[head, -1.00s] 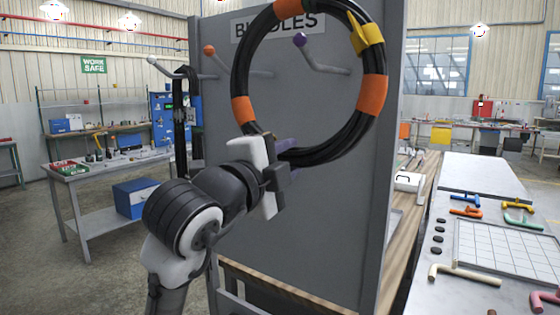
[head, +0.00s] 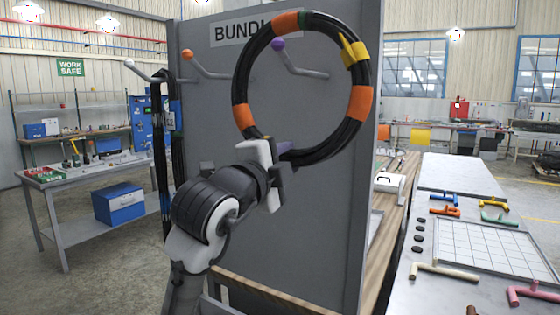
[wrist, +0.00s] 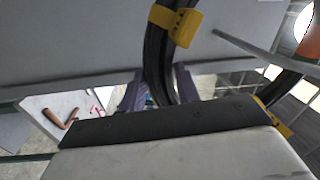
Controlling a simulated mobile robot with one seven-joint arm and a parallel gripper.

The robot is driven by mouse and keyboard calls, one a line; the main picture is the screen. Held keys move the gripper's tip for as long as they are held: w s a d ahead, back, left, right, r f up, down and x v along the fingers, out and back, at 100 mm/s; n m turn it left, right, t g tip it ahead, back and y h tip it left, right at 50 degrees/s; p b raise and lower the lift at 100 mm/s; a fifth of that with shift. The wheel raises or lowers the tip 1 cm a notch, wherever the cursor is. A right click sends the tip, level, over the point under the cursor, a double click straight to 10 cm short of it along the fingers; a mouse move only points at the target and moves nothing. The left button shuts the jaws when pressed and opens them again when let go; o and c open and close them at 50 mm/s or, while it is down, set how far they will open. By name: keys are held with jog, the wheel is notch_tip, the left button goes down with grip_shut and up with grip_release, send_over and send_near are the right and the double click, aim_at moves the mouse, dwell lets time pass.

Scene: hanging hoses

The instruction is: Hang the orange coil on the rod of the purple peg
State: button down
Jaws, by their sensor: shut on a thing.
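The orange coil, a black hose ring with orange bands (head: 361,102) and a yellow tag, stands upright in front of the grey panel. My gripper (head: 284,148) is shut on its lower part. In the wrist view the hose (wrist: 157,75) runs between my two purple fingers (wrist: 158,92). The purple peg (head: 278,44) shows its ball and slanting rod inside the ring's opening, near the upper left inner edge. I cannot tell whether the ring is in front of the ball or around the rod.
An orange-tipped peg (head: 187,54) is bare to the left. A white-tipped peg (head: 130,63) is further left, with a dark bundle (head: 160,150) hanging by it. The panel (head: 215,115) carries the pegs. A table (head: 400,292) with coloured tools stands at right.

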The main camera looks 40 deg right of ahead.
jog(key=shift+f+x, duration=0.15)
jog(key=shift+x, duration=0.55)
jog(key=shift+f+x, duration=0.1)
jog(key=shift+x, duration=0.6)
jog(key=shift+w+d+f+b, duration=0.1)
jog(key=shift+d+f+b, duration=0.25)
jog(key=shift+f, duration=0.3)
jog(key=shift+w+d+f+b, duration=0.15)
jog(key=shift+d+f+b, duration=0.1)
jog(key=shift+f+b, duration=0.25)
jog(key=shift+w+d+f+b, duration=0.1)
jog(key=shift+d+f+b, duration=0.2)
jog(key=shift+f, duration=0.45)
